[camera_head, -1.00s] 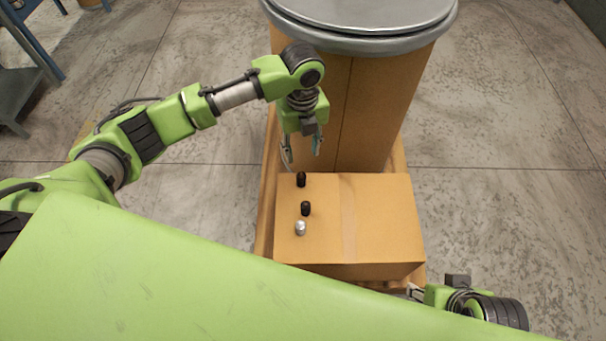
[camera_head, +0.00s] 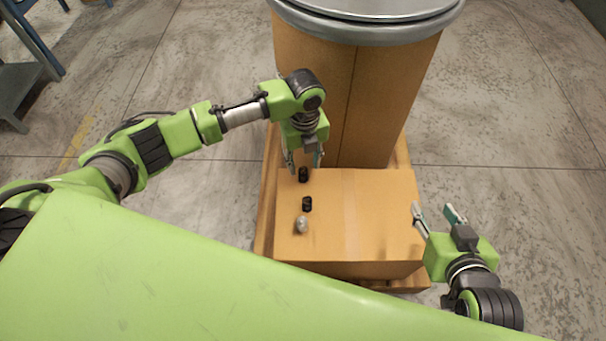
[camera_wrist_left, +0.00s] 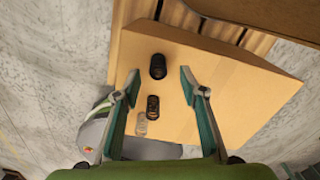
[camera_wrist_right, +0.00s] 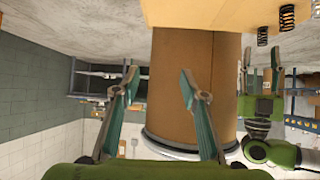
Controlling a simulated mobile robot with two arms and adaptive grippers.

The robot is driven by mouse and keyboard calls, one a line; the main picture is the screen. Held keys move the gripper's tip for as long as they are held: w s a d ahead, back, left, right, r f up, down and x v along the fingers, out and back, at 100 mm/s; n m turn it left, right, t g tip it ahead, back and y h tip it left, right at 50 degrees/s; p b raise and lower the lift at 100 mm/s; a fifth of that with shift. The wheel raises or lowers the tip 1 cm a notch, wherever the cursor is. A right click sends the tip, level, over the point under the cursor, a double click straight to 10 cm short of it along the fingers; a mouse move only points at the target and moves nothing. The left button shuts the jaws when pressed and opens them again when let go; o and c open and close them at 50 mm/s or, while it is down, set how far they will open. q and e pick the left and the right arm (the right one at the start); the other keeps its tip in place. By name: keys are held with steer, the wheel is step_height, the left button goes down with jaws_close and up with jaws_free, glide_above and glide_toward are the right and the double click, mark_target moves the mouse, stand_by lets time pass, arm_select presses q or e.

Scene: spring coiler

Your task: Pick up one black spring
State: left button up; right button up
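Two black springs stand on top of a cardboard box (camera_head: 385,215). The far black spring (camera_head: 303,174) is right below my left gripper (camera_head: 304,164); the other black spring (camera_head: 307,204) is nearer to me. A silver spring (camera_head: 302,225) is nearest. My left gripper is open and empty above the box's far left edge. In the left wrist view, the far black spring (camera_wrist_left: 158,66) lies ahead of and between the fingertips, and the other black spring (camera_wrist_left: 152,107) is between the fingers. My right gripper (camera_head: 434,212) is open and empty beside the box's right side.
A tall brown drum (camera_head: 375,100) with a grey metal lid (camera_head: 370,8) stands behind the box. Both rest on a wooden pallet (camera_head: 267,200). The box's right half is bare. Concrete floor lies around the pallet.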

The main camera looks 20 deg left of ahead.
mark_target(303, 171)
arm_select(q)
step_height(303, 171, down, 5)
steer(key=shift+s+a+r+b, duration=0.1)
steer(key=shift+s+r+b, duration=0.1)
steer(key=shift+b, duration=0.75)
steer(key=shift+f, duration=0.1)
jaws_close()
arm_select(e)
steer(key=w+a+r+t+y, duration=0.1)
steer(key=w+r+t, duration=0.4)
steer(key=r, duration=0.5)
steer(key=shift+a+t+y, duration=0.3)
steer(key=shift+a+y, duration=0.1)
steer(key=shift+a, duration=0.45)
